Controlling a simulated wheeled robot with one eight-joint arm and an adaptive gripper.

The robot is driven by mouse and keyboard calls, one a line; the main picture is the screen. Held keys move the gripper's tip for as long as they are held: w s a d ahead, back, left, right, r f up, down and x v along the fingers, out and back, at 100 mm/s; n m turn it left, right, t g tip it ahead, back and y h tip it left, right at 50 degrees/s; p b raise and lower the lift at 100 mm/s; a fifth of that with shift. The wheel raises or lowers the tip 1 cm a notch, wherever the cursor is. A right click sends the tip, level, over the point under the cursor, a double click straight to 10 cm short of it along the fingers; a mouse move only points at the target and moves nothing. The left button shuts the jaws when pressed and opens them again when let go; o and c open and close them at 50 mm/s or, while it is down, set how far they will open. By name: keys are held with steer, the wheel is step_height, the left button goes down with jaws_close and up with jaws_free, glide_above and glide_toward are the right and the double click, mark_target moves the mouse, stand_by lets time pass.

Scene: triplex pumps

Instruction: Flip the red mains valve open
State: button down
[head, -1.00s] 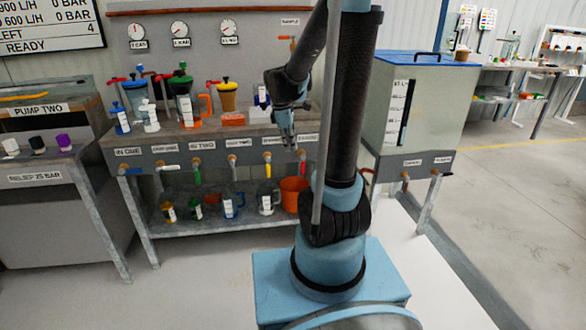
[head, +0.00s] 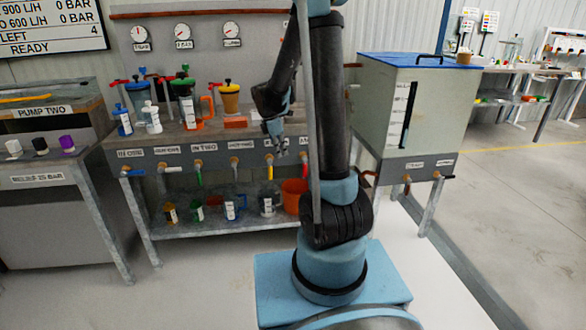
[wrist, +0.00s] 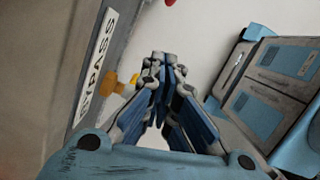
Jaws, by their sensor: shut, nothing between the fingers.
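A small red tip (wrist: 171,2) shows at the top edge of the wrist view, cut off by the frame. It may be the red mains valve handle, but I cannot tell for sure. In the head view my arm covers the right end of the valve row, and I cannot make out the red valve clearly there. My gripper (head: 281,152) hangs in front of the bench's right part. In the wrist view my gripper (wrist: 163,60) is shut and empty, apart from the bench front. The BYPASS label (wrist: 97,65) and a yellow valve (wrist: 122,84) lie left of the fingers.
The pump bench (head: 215,157) carries a row of coloured valves, including a yellow handle (head: 270,170) close to my gripper. An orange bucket (head: 294,195) and several jugs stand on its lower shelf. A tank (head: 435,110) stands on the right. Floor in front is clear.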

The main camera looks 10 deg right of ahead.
mark_target(305, 170)
steer(key=w+d+f, duration=0.1)
steer(key=d+f, duration=0.5)
steer(key=f, duration=0.3)
steer(key=shift+d+f, duration=0.15)
steer(key=shift+f, duration=0.15)
steer(key=shift+w, duration=0.1)
stand_by(0.4)
steer(key=shift+f, duration=0.1)
